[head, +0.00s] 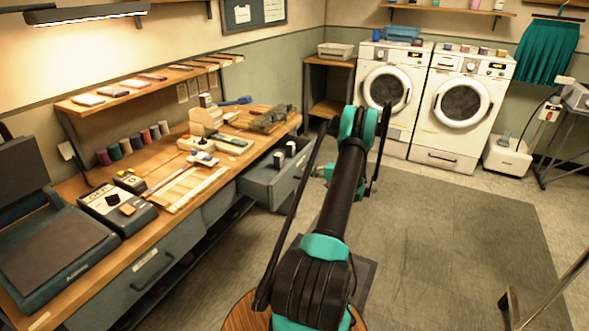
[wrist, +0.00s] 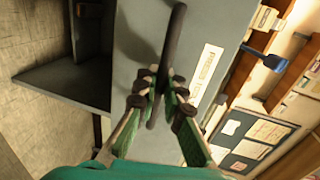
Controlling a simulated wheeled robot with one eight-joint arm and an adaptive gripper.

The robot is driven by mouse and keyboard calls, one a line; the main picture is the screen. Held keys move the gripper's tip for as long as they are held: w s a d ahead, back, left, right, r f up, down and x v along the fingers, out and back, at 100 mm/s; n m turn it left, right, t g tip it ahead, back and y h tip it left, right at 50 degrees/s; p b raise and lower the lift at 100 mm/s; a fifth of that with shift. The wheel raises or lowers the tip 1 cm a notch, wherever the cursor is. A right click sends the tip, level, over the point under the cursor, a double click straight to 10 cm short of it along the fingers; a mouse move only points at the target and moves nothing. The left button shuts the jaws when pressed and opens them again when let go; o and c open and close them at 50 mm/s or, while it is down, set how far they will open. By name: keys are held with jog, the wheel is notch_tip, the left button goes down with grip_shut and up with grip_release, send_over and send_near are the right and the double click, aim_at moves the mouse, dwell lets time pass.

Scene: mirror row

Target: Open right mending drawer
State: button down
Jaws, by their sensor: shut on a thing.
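The right mending drawer (head: 258,188) is a grey drawer under the right part of the wooden workbench. It stands pulled out, with two dark, white-topped spools (head: 278,161) showing inside. In the wrist view its grey front (wrist: 135,35) fills the middle, with a white label beside the dark bar handle (wrist: 176,35). My gripper (wrist: 158,88) has its fingers closed around this handle. In the head view my arm reaches toward the drawer front, and the handle and finger contact cannot be made out there.
Another closed drawer (head: 150,265) is nearer. Two white washers (head: 457,110) stand at the back. The floor (head: 450,230) to the right is mostly clear.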

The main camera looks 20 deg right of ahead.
jog(key=f+v, duration=0.2)
jog(key=v, duration=0.9)
jog(key=shift+s+d+f, duration=0.2)
jog(key=shift+s+d, duration=0.25)
jog(key=shift+s, duration=0.1)
jog(key=c, duration=1.9)
grip_release()
jog(key=v, duration=1.2)
